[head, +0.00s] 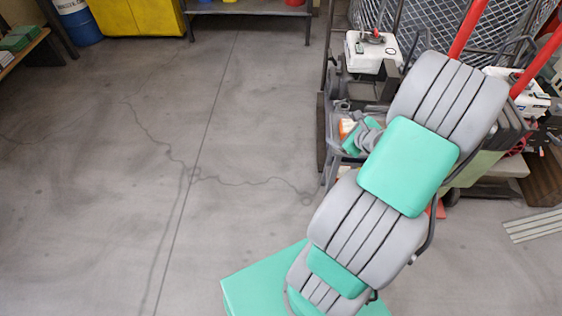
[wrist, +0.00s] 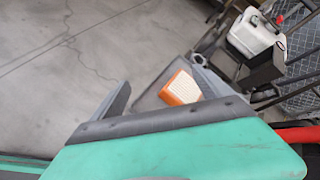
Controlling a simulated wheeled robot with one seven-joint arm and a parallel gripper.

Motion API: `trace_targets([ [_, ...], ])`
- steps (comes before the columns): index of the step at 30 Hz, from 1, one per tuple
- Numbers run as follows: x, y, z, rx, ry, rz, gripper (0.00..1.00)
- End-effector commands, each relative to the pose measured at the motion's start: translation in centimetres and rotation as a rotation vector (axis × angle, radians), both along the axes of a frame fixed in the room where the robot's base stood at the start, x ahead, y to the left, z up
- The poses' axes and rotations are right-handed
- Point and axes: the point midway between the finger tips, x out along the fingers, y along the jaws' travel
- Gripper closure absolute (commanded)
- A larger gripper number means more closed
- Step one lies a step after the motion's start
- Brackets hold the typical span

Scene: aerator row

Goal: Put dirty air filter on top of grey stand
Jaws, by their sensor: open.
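An orange-framed air filter with pale pleats (wrist: 181,88) lies on a grey surface in the wrist view. It looks like the dirty air filter. In the head view only a small orange part of it (head: 346,127) shows beside my arm. My gripper (wrist: 160,75) is open and empty, with its two grey fingers apart. The filter is seen beyond the gap, nearer the right finger, and the fingers do not appear to touch it. My arm hides much of the gripper in the head view. I cannot tell which surface is the grey stand.
A white tank with a red cap (wrist: 255,32) stands on a dark box right of the filter; it also shows in the head view (head: 369,52). Wire mesh (head: 450,25) and red handles (head: 468,28) stand at the right. The concrete floor (head: 130,180) at left is clear.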

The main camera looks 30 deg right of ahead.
Motion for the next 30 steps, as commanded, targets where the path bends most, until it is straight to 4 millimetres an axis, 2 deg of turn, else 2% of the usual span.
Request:
trace_targets([
  [1,2.1,4.7,1.3,-0.153,0.088,0.236,0.11],
  [2,2.6,7.3,1.7,-0.249,0.145,0.378,0.11],
  [3,2.9,10.7,2.4,-0.377,0.212,0.573,0.11],
  [5,2.5,15.7,3.6,-0.574,0.297,0.87,0.11],
  [6,1.7,18.8,4.4,-0.703,0.343,1.07,0.11],
  [8,-0.2,23.0,5.9,-0.89,0.394,1.363,0.11],
  [9,-1.8,25.3,6.9,-1.003,0.415,1.546,0.11],
  [12,-5.8,29.1,8.9,-1.218,0.434,1.919,0.11],
  [15,-8.8,30.9,10.0,-1.334,0.424,2.153,0.11],
  [18,-10.1,31.3,10.4,-1.373,0.415,2.25,0.11],
  [30,-10.1,31.2,10.4,-1.375,0.415,2.257,0.11],
])
